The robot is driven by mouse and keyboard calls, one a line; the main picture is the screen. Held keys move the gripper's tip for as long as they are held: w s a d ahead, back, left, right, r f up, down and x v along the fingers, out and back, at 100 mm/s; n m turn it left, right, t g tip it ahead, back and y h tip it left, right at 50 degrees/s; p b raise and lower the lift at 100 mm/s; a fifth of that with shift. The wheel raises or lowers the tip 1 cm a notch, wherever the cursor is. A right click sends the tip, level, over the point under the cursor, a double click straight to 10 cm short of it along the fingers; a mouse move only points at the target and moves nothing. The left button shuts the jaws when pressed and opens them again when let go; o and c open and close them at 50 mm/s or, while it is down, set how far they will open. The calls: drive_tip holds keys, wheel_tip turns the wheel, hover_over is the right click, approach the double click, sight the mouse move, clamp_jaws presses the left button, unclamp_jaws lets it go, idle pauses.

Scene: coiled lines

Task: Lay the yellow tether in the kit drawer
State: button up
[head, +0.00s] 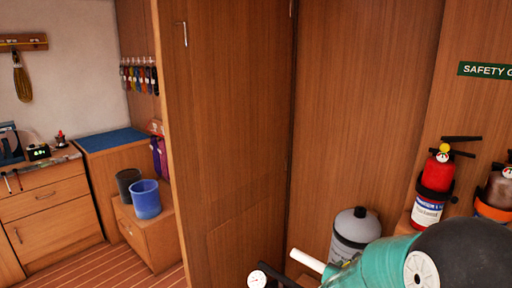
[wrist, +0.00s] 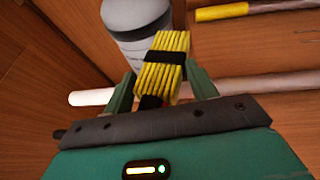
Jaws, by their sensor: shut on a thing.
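The yellow tether (wrist: 165,76) is a flat bundle of parallel coils with a black band around it, in the middle of the wrist view. My gripper (wrist: 161,70) has its two teal fingers on either side of the bundle and is shut on it. A dark red and black piece shows at the bundle's lower end. In the head view the tether and the fingertips are not visible; my teal arm fills the lower right. A wooden drawer front (head: 45,197) shows at the left of the head view; I cannot tell whether it is the kit drawer.
A tall wooden panel (head: 225,130) stands between me and the left-hand cabinets. A grey cylinder (head: 355,231) stands close by my arm. A red extinguisher (head: 437,180) is at the right. A blue bucket (head: 146,199) stands on a low wooden box. Striped floor at lower left is clear.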

drive_tip(key=w+a+n+t+y, duration=0.2)
drive_tip(key=a+n+y, duration=0.2)
drive_tip(key=a, duration=1.1)
drive_tip(key=shift+a+r+y, duration=0.25)
drive_tip(key=shift+r+y, duration=0.05)
drive_tip(key=shift+s+d, duration=0.1)
